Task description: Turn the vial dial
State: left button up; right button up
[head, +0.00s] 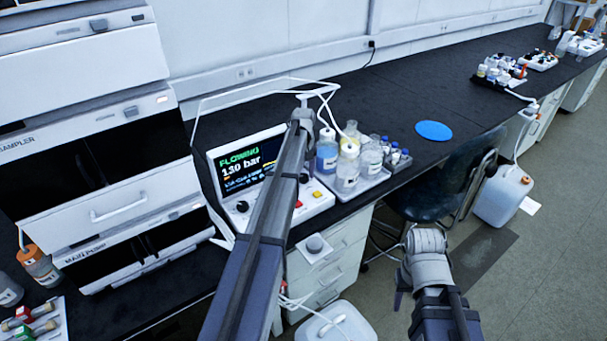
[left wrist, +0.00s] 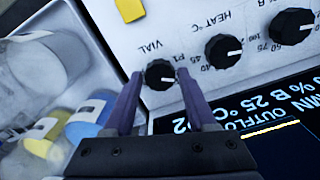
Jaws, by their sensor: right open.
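The vial dial is a small black knob (left wrist: 160,74) with a white pointer line, under the label VIAL on the white control panel, seen upside down in the left wrist view. My left gripper (left wrist: 160,78) is open, with its two purple fingers apart on either side of the knob. I cannot tell whether the fingers touch it. In the head view my left arm reaches over the control unit (head: 318,198) and hides part of its panel. My right gripper (head: 402,289) is low at the right, away from the bench and mostly hidden by its arm.
The HEAT dial (left wrist: 223,51) and the B dial (left wrist: 292,26) sit beside the vial dial. A yellow button (left wrist: 129,9) is near it. A tray (head: 363,190) of bottles stands close to the unit's right. A blue disc (head: 434,130) lies on the bench beyond.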

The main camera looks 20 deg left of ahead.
pick_arm(q)
grip_shut()
jog(key=shift+m, duration=0.3)
jog(key=m, duration=0.3)
jog(key=shift+m, duration=2)
jog(key=shift+o, duration=1.9)
grip_release()
jog(key=shift+r, duration=0.1)
